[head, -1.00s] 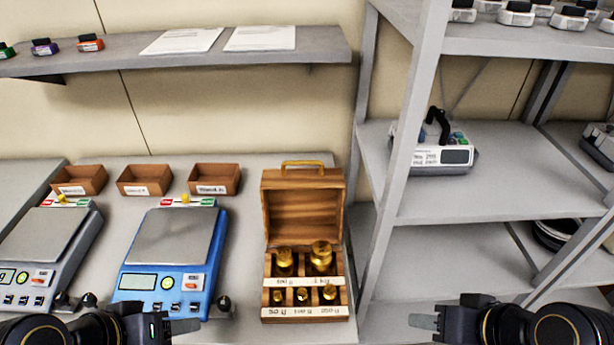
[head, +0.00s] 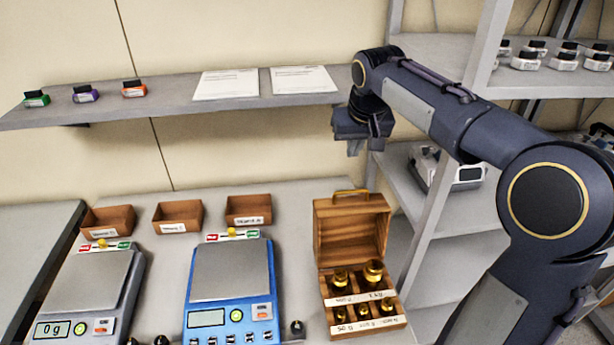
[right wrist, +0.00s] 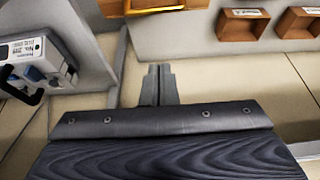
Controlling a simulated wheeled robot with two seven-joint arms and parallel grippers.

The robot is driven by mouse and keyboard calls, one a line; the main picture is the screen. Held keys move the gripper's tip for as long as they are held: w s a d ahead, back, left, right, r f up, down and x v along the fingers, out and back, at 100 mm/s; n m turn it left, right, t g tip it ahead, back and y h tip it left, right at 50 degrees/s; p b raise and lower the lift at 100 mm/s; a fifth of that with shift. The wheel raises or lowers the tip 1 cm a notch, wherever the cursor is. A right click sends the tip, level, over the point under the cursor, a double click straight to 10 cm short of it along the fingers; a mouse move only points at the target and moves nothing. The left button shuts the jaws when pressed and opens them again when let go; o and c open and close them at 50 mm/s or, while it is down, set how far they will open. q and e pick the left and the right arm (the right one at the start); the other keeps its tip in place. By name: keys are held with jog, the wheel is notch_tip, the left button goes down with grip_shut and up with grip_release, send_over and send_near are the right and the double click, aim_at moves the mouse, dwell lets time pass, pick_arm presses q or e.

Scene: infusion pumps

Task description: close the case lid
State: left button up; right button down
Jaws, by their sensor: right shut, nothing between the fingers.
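The wooden case (head: 367,324) stands on the bench, with brass weights in its compartments. Its lid (head: 350,228) is open and upright at the back, with a brass handle (head: 350,196) along its top edge. My right gripper (head: 355,147) is shut and empty, in the air above and behind the lid, apart from it. In the right wrist view its fingers (right wrist: 158,84) are together, and the lid's handle (right wrist: 155,10) shows at the top edge. My left gripper is not in view.
A blue scale (head: 230,275) and a grey scale (head: 90,285) stand left of the case. Small brown boxes (head: 178,216) line the bench's back. A wall shelf (head: 170,101) and a metal rack (head: 440,180) are close to my right arm.

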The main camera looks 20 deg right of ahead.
jog(key=p, duration=0.2)
send_over(348, 199)
notch_tip(348, 199, down, 9)
jog(key=shift+w+f, duration=0.1)
jog(key=shift+w, duration=0.05)
dwell(0.4)
